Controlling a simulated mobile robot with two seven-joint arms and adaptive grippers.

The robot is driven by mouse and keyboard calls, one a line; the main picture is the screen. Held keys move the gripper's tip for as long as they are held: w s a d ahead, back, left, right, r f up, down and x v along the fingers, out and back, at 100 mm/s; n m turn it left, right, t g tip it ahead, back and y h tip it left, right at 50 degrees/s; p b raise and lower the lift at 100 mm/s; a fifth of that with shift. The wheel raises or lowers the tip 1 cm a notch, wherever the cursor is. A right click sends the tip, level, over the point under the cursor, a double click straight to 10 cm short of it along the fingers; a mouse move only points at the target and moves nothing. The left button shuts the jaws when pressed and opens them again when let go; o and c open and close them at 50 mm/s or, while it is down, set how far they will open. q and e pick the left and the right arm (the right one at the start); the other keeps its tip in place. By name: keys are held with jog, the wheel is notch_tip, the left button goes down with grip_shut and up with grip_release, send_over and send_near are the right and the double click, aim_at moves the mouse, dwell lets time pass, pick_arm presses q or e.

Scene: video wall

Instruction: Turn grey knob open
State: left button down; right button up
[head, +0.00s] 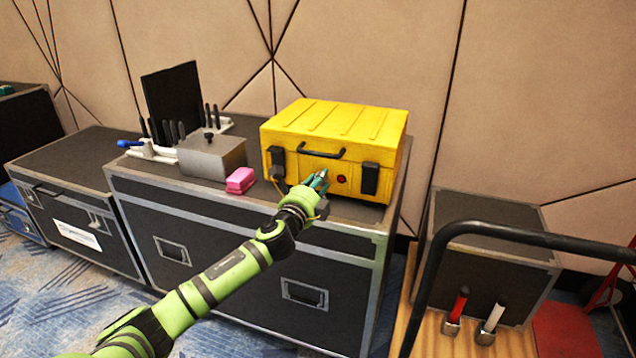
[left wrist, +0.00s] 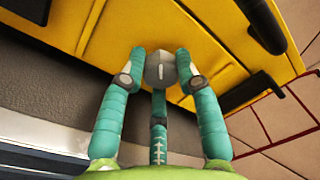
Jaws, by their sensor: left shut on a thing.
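The grey knob (left wrist: 161,70) is on the front of the yellow case (head: 335,122). In the left wrist view it has a rounded grey face with a light mark down its middle. My left gripper (head: 320,178) is at the front of the case, and its teal fingers (left wrist: 161,75) are on both sides of the knob, shut on it. In the head view the knob is hidden behind the fingers. A small red round part (head: 342,180) is just right of the fingers. My right gripper is not in view.
The case stands on a black equipment trunk (head: 225,250). Left of it are a pink block (head: 241,180), a grey metal box (head: 211,156) and a rack with black handles (head: 160,150). Two hammer-like tools (head: 472,318) stand at the lower right, near a black rail (head: 520,238).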

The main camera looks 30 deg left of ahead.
pick_arm(q)
jog(key=n, duration=0.5)
jog(key=shift+r+p, duration=0.1)
jog(key=shift+p, duration=0.2)
jog(key=n, duration=0.2)
jog(key=shift+n+y, duration=0.3)
jog(key=shift+n+p, duration=0.55)
jog(key=shift+n, duration=0.85)
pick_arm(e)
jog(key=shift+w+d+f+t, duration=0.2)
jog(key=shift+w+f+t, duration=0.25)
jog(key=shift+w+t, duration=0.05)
pick_arm(q)
jog(key=shift+n, duration=0.3)
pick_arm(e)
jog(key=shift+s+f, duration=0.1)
pick_arm(q)
jog(key=c, duration=0.9)
grip_release()
